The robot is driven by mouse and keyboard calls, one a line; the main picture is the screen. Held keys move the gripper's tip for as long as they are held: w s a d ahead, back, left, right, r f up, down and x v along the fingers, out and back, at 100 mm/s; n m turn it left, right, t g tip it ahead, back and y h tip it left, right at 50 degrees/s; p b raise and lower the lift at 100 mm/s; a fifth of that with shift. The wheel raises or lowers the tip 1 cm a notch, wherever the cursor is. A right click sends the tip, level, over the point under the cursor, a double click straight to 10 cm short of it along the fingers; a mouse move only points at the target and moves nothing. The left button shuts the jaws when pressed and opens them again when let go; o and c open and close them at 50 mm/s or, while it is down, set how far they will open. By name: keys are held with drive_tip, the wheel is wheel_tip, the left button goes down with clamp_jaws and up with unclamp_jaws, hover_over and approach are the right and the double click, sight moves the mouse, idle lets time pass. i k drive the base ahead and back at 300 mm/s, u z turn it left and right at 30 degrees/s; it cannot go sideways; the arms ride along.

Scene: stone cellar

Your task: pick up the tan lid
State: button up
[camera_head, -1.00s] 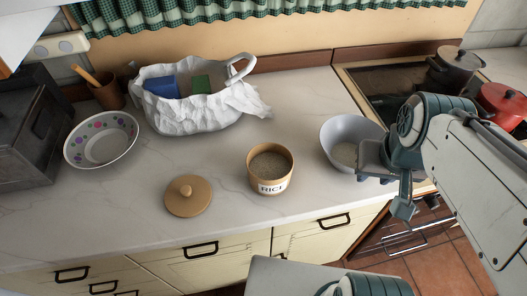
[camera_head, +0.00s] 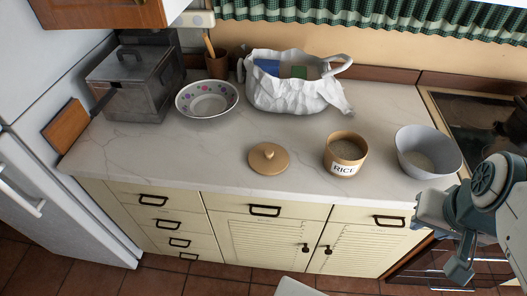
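The tan lid (camera_head: 268,158) lies flat on the pale countertop, knob up, near the front edge. To its right stands the tan rice canister (camera_head: 345,155), uncovered, with rice inside and a "RICE" label. My gripper (camera_head: 448,240) is at the lower right, in front of the counter, well to the right of the lid and apart from it. Its fingers are seen at an angle and partly hidden by my arm, so I cannot tell if they are open or shut. I see nothing held in it.
A grey bowl (camera_head: 428,152) with grain stands right of the canister. Behind are a white bag (camera_head: 293,95) with packages, a dotted bowl (camera_head: 207,99), a brown utensil pot (camera_head: 217,66) and a metal box (camera_head: 135,88). The countertop (camera_head: 200,150) left of the lid is clear.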

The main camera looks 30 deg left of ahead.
sight(265, 159)
drive_tip(key=u, duration=0.25)
drive_tip(key=i, duration=0.45)
drive_tip(key=u, duration=0.25)
drive_tip(key=k, duration=0.9)
drive_tip(key=u, duration=0.75)
drive_tip(key=i, duration=0.95)
